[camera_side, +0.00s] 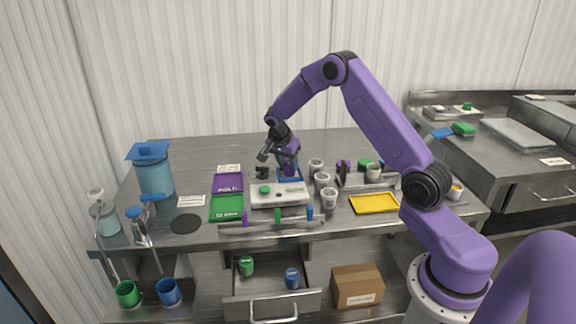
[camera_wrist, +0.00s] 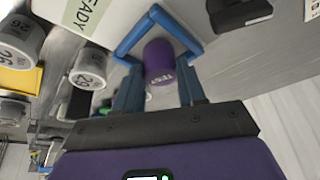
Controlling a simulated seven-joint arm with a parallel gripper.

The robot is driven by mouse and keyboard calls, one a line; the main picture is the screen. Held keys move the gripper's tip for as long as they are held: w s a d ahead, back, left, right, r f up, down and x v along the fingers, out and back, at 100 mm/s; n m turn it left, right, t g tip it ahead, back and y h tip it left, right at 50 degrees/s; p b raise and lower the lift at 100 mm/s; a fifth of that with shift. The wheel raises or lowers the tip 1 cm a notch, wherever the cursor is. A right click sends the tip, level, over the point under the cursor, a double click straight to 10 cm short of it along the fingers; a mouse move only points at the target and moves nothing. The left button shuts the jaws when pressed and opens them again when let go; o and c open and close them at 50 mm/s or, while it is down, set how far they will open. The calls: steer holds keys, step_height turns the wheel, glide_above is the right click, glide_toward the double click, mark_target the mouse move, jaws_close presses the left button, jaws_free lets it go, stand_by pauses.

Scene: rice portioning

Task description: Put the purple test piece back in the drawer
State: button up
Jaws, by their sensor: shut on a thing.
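The purple test piece (camera_wrist: 160,62), a small cylinder marked TEST, sits between the two blue fingers of my gripper (camera_wrist: 158,75) in the wrist view. My gripper is shut on it. A blue angled frame (camera_wrist: 178,30) surrounds its far side; I cannot tell whether they touch. In the side view my gripper (camera_side: 287,172) is low over the bench, behind the white scale, and the piece is hard to make out. The drawer (camera_side: 271,307) under the bench stands open. It holds a green test piece (camera_side: 246,266) and a blue one (camera_side: 292,278).
A white scale (camera_side: 290,199) bears a green piece (camera_side: 265,189). Grey cups (camera_side: 329,198) stand to its right, near a yellow tray (camera_side: 374,204). A rail with coloured handles (camera_side: 278,219) runs along the front edge above the drawer. A cardboard box (camera_side: 357,286) sits right of the drawer.

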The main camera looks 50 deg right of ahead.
steer(key=shift+r, duration=0.5)
steer(key=s+a+r, duration=0.5)
steer(key=s+r, duration=0.6)
steer(key=s, duration=0.2)
steer(key=n+t+y, duration=0.3)
steer(key=n+y, duration=0.4)
steer(key=n, duration=1.5)
glide_above(265, 277)
steer(key=s+d, duration=0.1)
steer(key=s, duration=0.1)
steer(key=shift+d+f, duration=0.1)
steer(key=shift+f, duration=12.65)
steer(key=shift+f, duration=0.1)
